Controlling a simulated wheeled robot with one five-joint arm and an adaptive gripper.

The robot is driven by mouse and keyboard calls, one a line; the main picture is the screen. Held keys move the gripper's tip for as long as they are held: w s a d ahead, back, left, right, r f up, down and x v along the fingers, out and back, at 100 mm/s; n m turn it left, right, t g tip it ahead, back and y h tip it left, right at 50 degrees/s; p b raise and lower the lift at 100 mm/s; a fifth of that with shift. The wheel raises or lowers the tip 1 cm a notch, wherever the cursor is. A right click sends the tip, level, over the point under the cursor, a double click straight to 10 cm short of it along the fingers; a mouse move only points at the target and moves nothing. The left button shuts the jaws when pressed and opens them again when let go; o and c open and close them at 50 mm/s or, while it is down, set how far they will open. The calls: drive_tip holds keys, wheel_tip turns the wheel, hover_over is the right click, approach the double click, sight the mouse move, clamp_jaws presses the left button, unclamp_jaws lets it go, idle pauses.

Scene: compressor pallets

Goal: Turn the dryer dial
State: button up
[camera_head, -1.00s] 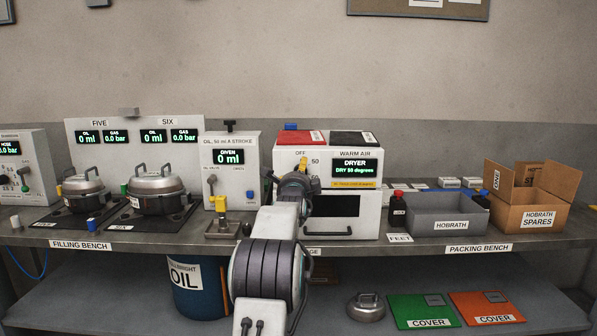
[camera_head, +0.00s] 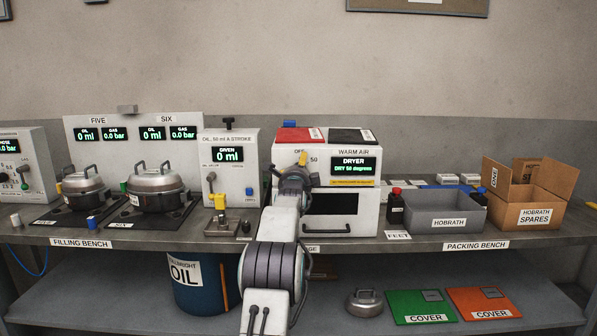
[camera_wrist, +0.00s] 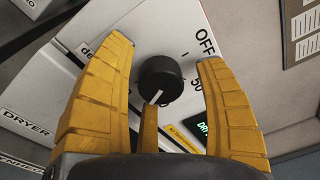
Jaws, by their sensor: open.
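The white dryer (camera_head: 367,222), marked WARM AIR, stands on the bench. Its screen (camera_head: 354,165) reads DRY 50 degrees. My gripper (camera_head: 302,158) is at the upper left of its front and hides the dial in the head view. In the wrist view the black round dial (camera_wrist: 162,76) sits between the open yellow fingers of my gripper (camera_wrist: 165,52). Gaps show on both sides of the dial. A third yellow finger stands just below it. The dial's white pointer line points down and left in the wrist view. OFF and 50 labels are to its right.
A grey HOBRATH bin (camera_head: 447,221) and a cardboard box (camera_head: 528,214) are to the right. A dark door handle (camera_head: 354,231) is low on the dryer front.

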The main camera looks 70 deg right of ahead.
drive_tip(key=shift+c, duration=0.3)
drive_tip(key=c, duration=1.1)
drive_tip(key=shift+c, duration=0.2)
drive_tip(key=shift+n+b, duration=0.8)
drive_tip(key=shift+n, duration=0.4)
drive_tip(key=n+b, duration=0.1)
drive_tip(key=n, duration=0.3)
drive_tip(key=shift+w+n+h, duration=0.1)
drive_tip(key=shift+n+h, duration=0.2)
drive_tip(key=shift+n, duration=0.3)
